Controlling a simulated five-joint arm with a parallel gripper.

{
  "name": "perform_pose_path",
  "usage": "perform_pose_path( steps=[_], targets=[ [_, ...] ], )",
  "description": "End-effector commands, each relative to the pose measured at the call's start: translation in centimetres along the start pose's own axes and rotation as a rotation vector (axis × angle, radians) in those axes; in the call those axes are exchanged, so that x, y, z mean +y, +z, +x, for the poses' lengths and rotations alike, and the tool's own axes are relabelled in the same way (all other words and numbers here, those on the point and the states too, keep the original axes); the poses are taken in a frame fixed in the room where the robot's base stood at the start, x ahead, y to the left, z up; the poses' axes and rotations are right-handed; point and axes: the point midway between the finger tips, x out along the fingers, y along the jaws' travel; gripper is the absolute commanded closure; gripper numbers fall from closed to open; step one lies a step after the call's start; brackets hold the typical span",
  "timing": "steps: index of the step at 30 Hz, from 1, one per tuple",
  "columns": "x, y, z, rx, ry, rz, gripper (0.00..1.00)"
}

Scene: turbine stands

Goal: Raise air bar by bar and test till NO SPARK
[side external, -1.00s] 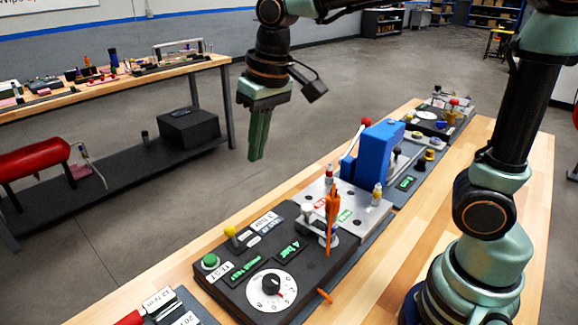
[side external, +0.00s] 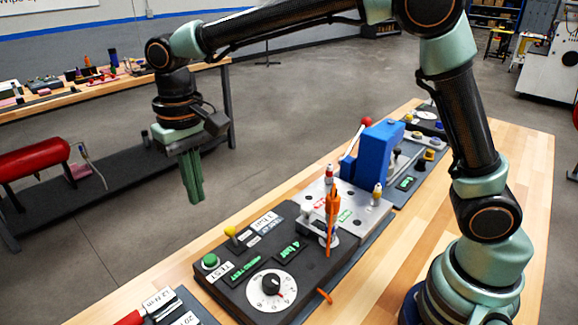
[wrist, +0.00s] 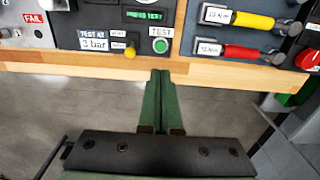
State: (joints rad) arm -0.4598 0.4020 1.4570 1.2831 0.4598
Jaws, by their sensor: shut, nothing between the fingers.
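My gripper (side external: 194,198) is shut and empty, hanging in the air left of the bench, off its front edge; its green fingers also show in the wrist view (wrist: 160,78). The black test panel (side external: 222,287) carries a green TEST button (side external: 210,261), which in the wrist view (wrist: 160,46) lies just beyond my fingertips. A yellow-tipped lever (side external: 230,231) stands beside it. A white dial with a black knob (side external: 271,284) is at the panel's near end. One display (side external: 290,251) reads 4 bar in green. Another green display (side external: 242,268) is hard to read. A label (wrist: 94,43) says TEST AT 3 bar.
An orange upright part (side external: 332,212) stands over a metal plate (side external: 352,204) with a blue block (side external: 378,150) behind. Tools with red and yellow handles (wrist: 250,21) lie beside the panel. A red FAIL tag (wrist: 33,18) shows. The air around my gripper is clear.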

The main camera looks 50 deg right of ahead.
Motion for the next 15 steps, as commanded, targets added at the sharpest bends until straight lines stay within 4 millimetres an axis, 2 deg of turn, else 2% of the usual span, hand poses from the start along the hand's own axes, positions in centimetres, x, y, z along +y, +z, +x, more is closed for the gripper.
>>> perform_pose_path(
  steps=[7,15],
  targets=[
    [0.1,0.0,1.6,-0.003,0.001,0.0,1.0],
    [0.1,0.1,6.7,-0.005,0.003,0.0,1.0]
  ],
)
